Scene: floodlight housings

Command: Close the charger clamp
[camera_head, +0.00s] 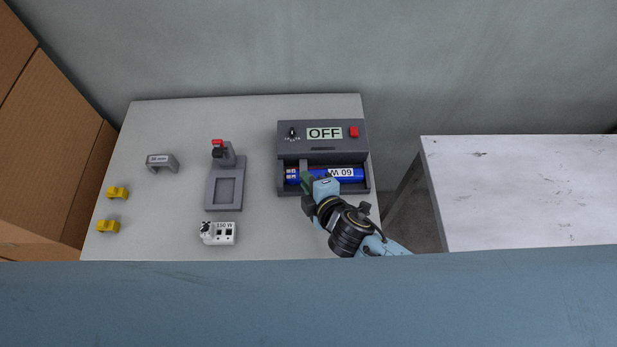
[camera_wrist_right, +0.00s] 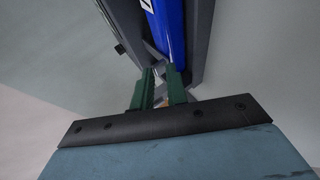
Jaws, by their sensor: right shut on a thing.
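The charger (camera_head: 287,153) is a dark grey box at the right of the grey table, with a display reading OFF, a black knob and a red button. A blue battery (camera_head: 353,174) labelled "WI 09" lies in its front bay; the battery also shows in the wrist view (camera_wrist_right: 168,30). My right gripper (camera_head: 306,180) reaches the bay's left part from the front. Its green fingers (camera_wrist_right: 160,88) are shut on a small grey part between them at the battery's end, likely the clamp, mostly hidden by the fingers. My left gripper is not in view.
A grey stand with a red-tipped lever (camera_head: 226,180), a white "150 W" block (camera_head: 218,233), a grey bracket (camera_head: 161,161) and two yellow pieces (camera_head: 117,193) occupy the table's left and middle. A white table (camera_head: 530,190) stands across a gap at right; cardboard boxes (camera_head: 50,150) stand at left.

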